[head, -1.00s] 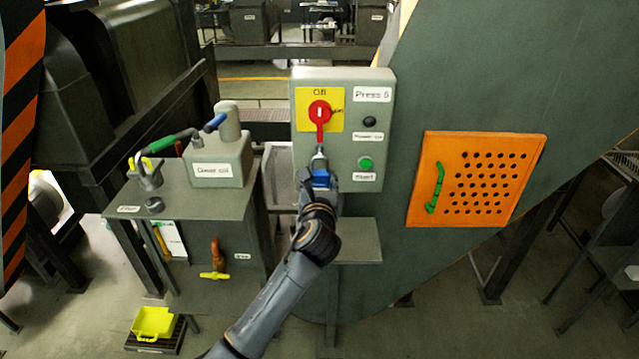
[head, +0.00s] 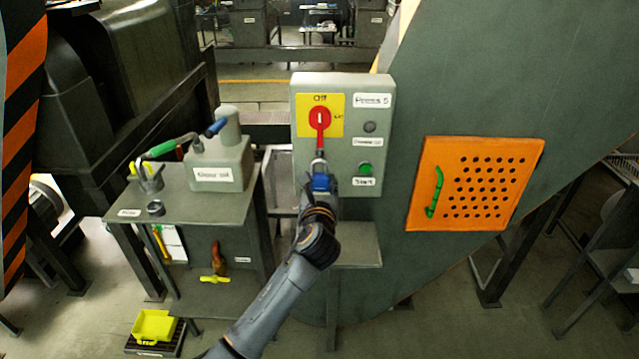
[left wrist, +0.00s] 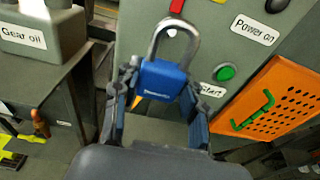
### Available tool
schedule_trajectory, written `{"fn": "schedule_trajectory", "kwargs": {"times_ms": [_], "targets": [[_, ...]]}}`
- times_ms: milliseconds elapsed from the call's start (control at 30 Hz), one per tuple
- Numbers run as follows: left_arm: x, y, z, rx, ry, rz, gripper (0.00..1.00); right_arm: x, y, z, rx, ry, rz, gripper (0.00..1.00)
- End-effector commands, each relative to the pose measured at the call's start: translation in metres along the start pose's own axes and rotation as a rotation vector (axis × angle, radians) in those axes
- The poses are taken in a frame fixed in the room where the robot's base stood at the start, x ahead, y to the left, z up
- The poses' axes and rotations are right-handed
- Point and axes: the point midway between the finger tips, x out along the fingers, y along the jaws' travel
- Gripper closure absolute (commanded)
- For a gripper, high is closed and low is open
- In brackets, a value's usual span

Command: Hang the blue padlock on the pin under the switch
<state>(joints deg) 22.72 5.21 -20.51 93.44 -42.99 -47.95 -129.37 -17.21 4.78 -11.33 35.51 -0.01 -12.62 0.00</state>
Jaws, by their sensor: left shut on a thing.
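The blue padlock (head: 320,182) is held upright in my left gripper (head: 320,190), in front of the grey switch box (head: 343,90). In the left wrist view the padlock (left wrist: 160,82) has its steel shackle up, and the fingers of my left gripper (left wrist: 158,90) are shut on its sides. The red switch (head: 320,118) with its long handle sits on a yellow plate, above the padlock. The shackle top is close under the handle's lower end. My right gripper is not in view.
A green button (head: 365,168) and a dark round lamp (head: 369,127) are right of the switch. A small grey shelf (head: 358,247) juts out below the box. A side table (head: 225,208) with a gear oil can (head: 218,165) stands left. An orange perforated panel (head: 420,200) is right.

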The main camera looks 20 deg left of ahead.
Motion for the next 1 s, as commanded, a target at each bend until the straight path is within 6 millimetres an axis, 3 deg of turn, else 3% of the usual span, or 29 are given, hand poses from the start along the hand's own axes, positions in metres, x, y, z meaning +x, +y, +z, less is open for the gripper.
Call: {"fn": "schedule_trajectory", "kwargs": {"times_ms": [1000], "targets": [[0.017,0.000,0.003,0.000,-0.001,0.000,0.86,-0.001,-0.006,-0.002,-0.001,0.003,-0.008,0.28]]}}
